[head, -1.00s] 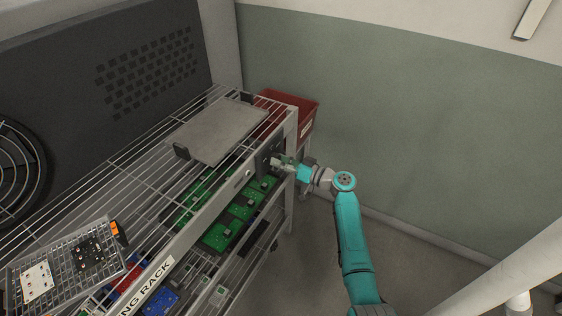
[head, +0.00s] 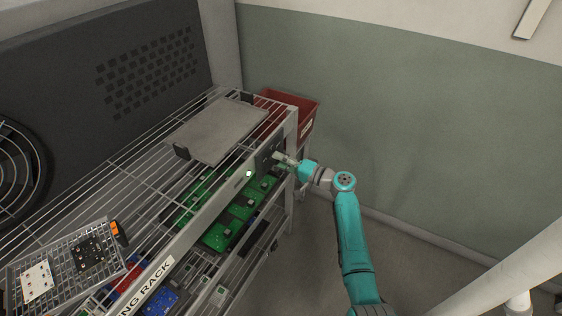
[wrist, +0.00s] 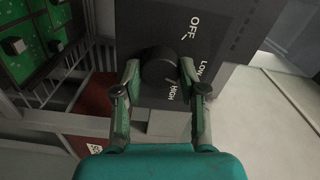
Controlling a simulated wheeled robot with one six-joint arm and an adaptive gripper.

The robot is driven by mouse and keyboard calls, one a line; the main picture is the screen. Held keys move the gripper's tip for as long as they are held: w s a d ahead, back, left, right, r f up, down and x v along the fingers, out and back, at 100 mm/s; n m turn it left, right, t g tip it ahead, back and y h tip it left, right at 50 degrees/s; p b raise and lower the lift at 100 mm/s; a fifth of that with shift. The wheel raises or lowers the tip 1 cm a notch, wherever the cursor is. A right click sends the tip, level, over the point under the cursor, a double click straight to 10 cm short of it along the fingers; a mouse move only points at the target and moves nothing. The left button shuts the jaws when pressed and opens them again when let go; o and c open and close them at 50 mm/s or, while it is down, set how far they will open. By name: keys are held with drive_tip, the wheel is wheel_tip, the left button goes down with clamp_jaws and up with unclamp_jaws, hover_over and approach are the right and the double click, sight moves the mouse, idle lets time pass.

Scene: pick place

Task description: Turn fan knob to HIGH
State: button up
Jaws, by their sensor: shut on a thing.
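The fan panel (wrist: 220,50) is a dark grey plate marked OFF, LOW and HIGH; in the head view it (head: 264,157) sits at the far end of the rack's front rail. The round black fan knob (wrist: 159,66) is on the panel, with HIGH printed just beside it on the right. My gripper (wrist: 160,76) is shut on the knob, one finger at each side. In the head view my gripper (head: 283,158) reaches the panel from the right and hides the knob. I cannot clearly tell where the knob's pointer lies.
The wire rack (head: 150,160) bears a grey flat tray (head: 215,130) and a wire basket (head: 65,265). Green circuit boards (head: 225,222) lie on the shelf below. A red bin (head: 300,110) stands behind the rack's far end. The floor to the right is clear.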

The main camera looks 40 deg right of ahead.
drive_tip(key=shift+m, duration=4.2)
drive_tip(key=o, duration=1.1)
drive_tip(key=shift+o, duration=0.2)
drive_tip(key=shift+s, duration=0.1)
drive_tip(key=v, duration=1.2)
